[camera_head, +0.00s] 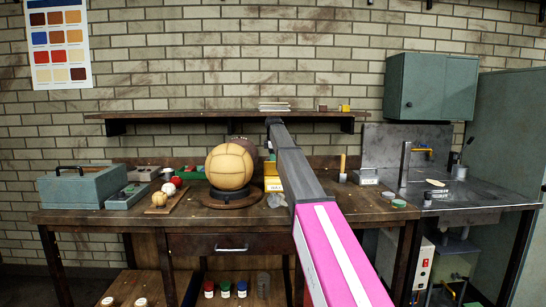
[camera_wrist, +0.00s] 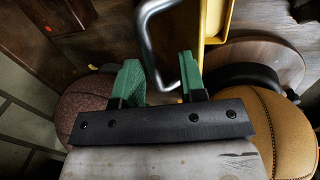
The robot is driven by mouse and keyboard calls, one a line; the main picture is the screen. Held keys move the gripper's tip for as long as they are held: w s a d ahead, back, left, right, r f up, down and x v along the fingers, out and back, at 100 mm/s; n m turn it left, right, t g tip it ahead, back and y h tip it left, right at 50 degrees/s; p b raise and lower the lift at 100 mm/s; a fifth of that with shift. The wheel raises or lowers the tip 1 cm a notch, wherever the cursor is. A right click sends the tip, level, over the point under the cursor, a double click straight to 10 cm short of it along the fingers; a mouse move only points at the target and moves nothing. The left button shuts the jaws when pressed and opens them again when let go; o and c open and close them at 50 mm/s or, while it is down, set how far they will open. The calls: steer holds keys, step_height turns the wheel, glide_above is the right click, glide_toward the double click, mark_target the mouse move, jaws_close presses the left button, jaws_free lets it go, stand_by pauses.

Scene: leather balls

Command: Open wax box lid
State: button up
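A yellow box (camera_head: 272,184) with a pale label stands on the bench just right of the tan ball; I take it to be the wax box. My arm covers part of it. In the wrist view a yellow edge (camera_wrist: 215,22) shows at the top, with a bent metal handle (camera_wrist: 150,50) beside it. My gripper (camera_wrist: 160,88) has green fingers set apart, with the end of the handle between them. I cannot tell whether either finger touches it. In the head view my gripper is hidden by my arm and the ball.
A tan ball (camera_head: 229,166) on a dark round stand is close on the gripper's right in the wrist view (camera_wrist: 285,130). A brown ball (camera_wrist: 85,105) is close on its left. A wall shelf (camera_head: 190,116) hangs above the bench. A grey-blue case (camera_head: 80,187) stands left.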

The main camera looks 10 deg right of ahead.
steer(key=s+f, duration=0.2)
steer(key=s, duration=0.2)
step_height(320, 180, up, 11)
steer(key=s, duration=0.1)
steer(key=s+a+f+m, duration=0.1)
steer(key=s+a+f, duration=0.1)
steer(key=s+f, duration=0.9)
steer(key=s, duration=0.2)
steer(key=shift+s+a+f+m+y, duration=0.3)
steer(key=shift+s+a, duration=0.05)
